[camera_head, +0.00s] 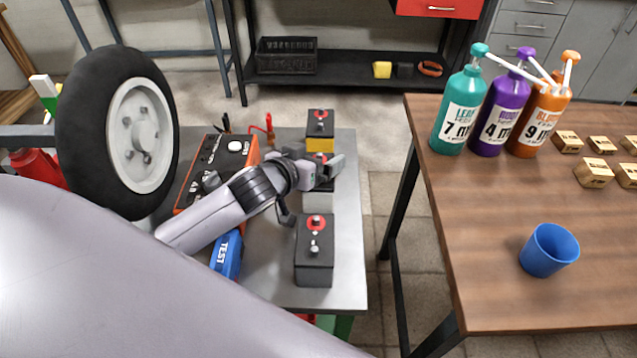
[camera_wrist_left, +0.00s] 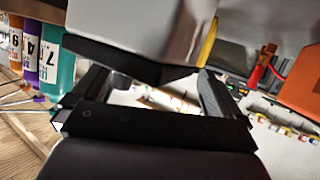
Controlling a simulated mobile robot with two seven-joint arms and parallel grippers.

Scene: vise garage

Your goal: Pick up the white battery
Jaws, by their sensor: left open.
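The white battery (camera_head: 318,202) stands on the grey metal table, between a battery with a yellow body and black top (camera_head: 320,130) behind it and a black battery (camera_head: 314,250) in front. Its top is mostly hidden by my left gripper (camera_head: 326,172), which is over it. The left gripper is open, with nothing seen held. In the left wrist view, a pale block with a dark end (camera_wrist_left: 145,25), which looks like the white battery, is close to the open fingers (camera_wrist_left: 150,88); contact cannot be told. My right gripper is not in view.
An orange tester (camera_head: 208,160), a blue TEST device (camera_head: 227,255) and a wheel (camera_head: 120,130) are left of the batteries. Right of a floor gap, a wooden table (camera_head: 480,220) bears pump bottles (camera_head: 500,115), a blue cup (camera_head: 549,250) and wooden blocks (camera_head: 594,172).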

